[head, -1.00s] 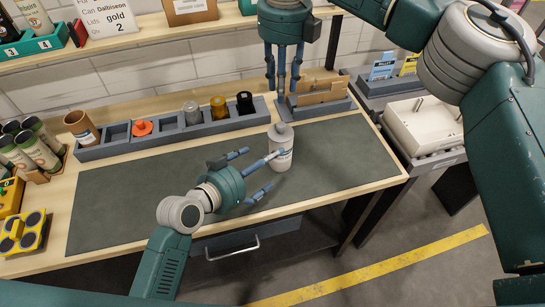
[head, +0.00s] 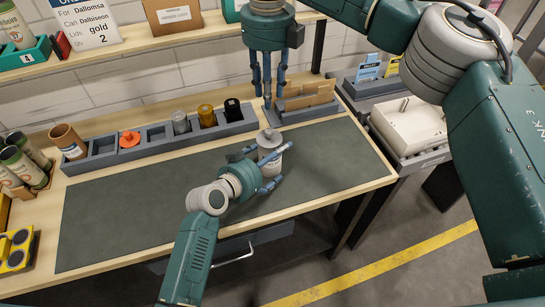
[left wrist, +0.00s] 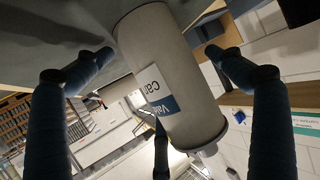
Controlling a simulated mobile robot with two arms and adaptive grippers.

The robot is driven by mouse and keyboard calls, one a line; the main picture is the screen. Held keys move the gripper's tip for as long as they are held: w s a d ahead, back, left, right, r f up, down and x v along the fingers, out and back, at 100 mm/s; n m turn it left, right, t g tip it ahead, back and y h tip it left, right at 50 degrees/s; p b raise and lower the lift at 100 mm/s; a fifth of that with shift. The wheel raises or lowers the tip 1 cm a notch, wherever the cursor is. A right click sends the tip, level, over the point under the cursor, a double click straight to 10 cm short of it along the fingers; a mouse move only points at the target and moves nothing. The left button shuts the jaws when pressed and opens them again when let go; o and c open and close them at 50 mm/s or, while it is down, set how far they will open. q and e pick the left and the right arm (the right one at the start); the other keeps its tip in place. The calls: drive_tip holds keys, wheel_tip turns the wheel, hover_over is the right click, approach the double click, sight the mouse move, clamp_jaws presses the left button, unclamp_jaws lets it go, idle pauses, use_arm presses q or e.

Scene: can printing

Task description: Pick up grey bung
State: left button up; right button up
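A light grey can (head: 271,164) stands upright on the dark mat, with a blue-and-white label; it also shows in the left wrist view (left wrist: 165,75). A grey bung (head: 269,137) with a small knob sits on top of the can. My left gripper (head: 276,165) has its fingers spread around the can's body. In the left wrist view gaps show between fingers and can. My right gripper (head: 268,105) points down above and behind the can, near the rack's right end. Its fingers are apart with nothing seen between them.
A grey rack (head: 160,160) behind the mat (head: 160,205) holds an orange bung (head: 130,139) and clear, amber and black pieces. A brown cup (head: 68,141) and several cans (head: 22,163) stand at left. Cardboard pieces (head: 309,95) stand in a holder behind the can. The mat's left is clear.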

use_arm(q)
drive_tip(key=c, duration=1)
drive_tip(key=shift+c, duration=0.2)
use_arm(e)
drive_tip(key=shift+o, duration=1.1)
use_arm(q)
drive_tip(key=shift+c, duration=0.2)
use_arm(e)
drive_tip(key=m+t+h, duration=0.2)
drive_tip(key=m+t, duration=0.2)
drive_tip(key=m, duration=0.7)
approach(269, 131)
drive_tip(key=f, duration=0.2)
drive_tip(key=w+f, duration=0.1)
drive_tip(key=shift+w+d+m, duration=0.1)
drive_tip(key=shift+d+m, duration=0.2)
drive_tip(key=shift+d, duration=0.1)
drive_tip(key=shift+x, duration=2.65)
